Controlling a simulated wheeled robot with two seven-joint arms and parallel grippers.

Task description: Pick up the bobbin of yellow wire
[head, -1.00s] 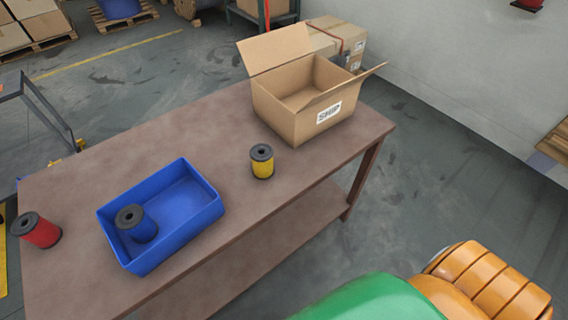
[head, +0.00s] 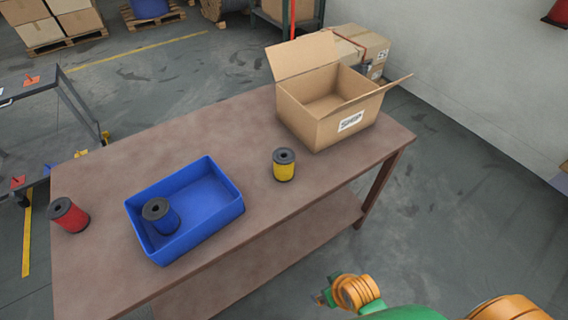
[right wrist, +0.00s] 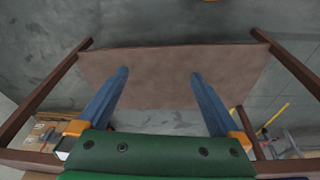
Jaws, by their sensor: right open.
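The bobbin of yellow wire (head: 284,168) stands upright on the brown table (head: 110,175), between the blue bin and the open carton, with dark end flanges. My right arm shows at the lower right of the head view, in front of the table and apart from the bobbin. In the right wrist view my right gripper (right wrist: 158,74) has its two blue fingers spread wide with nothing between them. Behind them is a brown board with legs, likely part of the table. The yellow bobbin cannot be made out there. My left gripper is not in view.
A blue bin (head: 207,235) holds a blue bobbin (head: 160,217). An open carton (head: 318,128) marked SHIP stands at the right end. The tabletop around the yellow bobbin is clear.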

